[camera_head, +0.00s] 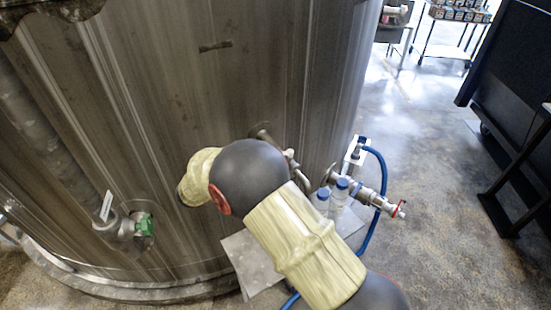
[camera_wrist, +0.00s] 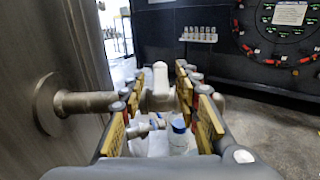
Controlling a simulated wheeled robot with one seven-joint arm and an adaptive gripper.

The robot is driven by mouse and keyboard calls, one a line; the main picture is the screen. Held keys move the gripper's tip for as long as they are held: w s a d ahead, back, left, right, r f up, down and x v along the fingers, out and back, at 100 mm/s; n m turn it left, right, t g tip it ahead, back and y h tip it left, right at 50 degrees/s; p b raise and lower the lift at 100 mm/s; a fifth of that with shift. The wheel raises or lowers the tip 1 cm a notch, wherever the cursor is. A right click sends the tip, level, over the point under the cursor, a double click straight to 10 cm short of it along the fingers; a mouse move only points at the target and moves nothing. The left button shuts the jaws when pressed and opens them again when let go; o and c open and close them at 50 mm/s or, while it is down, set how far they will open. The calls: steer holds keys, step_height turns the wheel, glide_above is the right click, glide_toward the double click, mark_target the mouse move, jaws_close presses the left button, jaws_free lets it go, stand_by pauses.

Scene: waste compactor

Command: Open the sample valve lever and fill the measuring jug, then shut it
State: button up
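In the wrist view my gripper (camera_wrist: 161,88) is open, its yellow-padded fingers apart. A pale valve part (camera_wrist: 160,76), perhaps the sample valve lever, shows between the fingertips; I cannot tell whether they touch it. A steel pipe (camera_wrist: 88,102) runs to it from a round flange on the tank. In the head view my arm hides the gripper and most of this valve; its flange and pipe (camera_head: 264,133) show behind the arm. Clear containers with blue caps (camera_head: 322,200) stand below; one also shows in the wrist view (camera_wrist: 179,136). I cannot make out a measuring jug.
The large steel tank (camera_head: 200,80) fills the left. Another valve with a red handle (camera_head: 398,210) and a blue hose (camera_head: 380,180) stand right of my arm. A green-handled valve (camera_head: 145,225) is low on the left. Open floor (camera_head: 440,240) lies right, before a black panel (camera_head: 515,75).

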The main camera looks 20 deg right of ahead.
steer(key=v, duration=1.1)
steer(key=shift+a, duration=0.3)
steer(key=shift+s, duration=0.15)
